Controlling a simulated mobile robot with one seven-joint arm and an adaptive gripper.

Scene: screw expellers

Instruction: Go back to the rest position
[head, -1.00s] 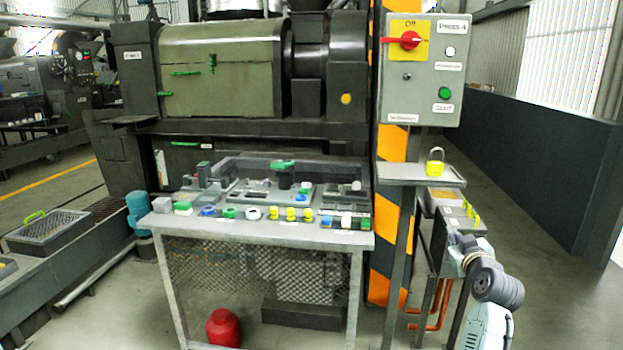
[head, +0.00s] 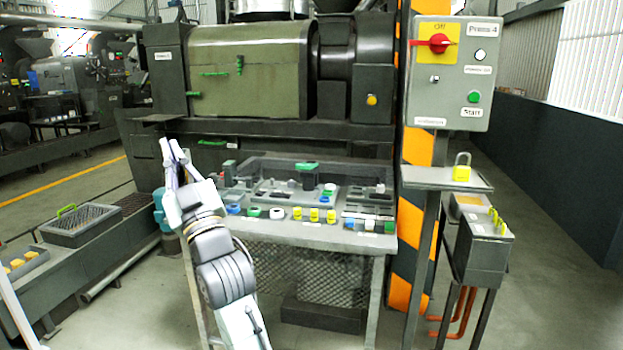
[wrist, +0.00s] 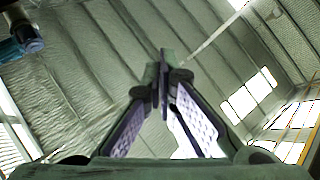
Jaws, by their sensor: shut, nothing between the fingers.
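My gripper (head: 170,143) is raised in front of the left end of the work table (head: 330,236), pointing upward. Its fingers stand in front of the dark press frame in the head view and hold nothing. My arm covers the left part of the table.
The table carries several small blue, green, white and yellow parts. A control box (head: 449,75) with a red switch hangs at the right, above a shelf with a yellow padlock (head: 461,168). A crate (head: 80,224) stands at the left. Floor at the far right is open.

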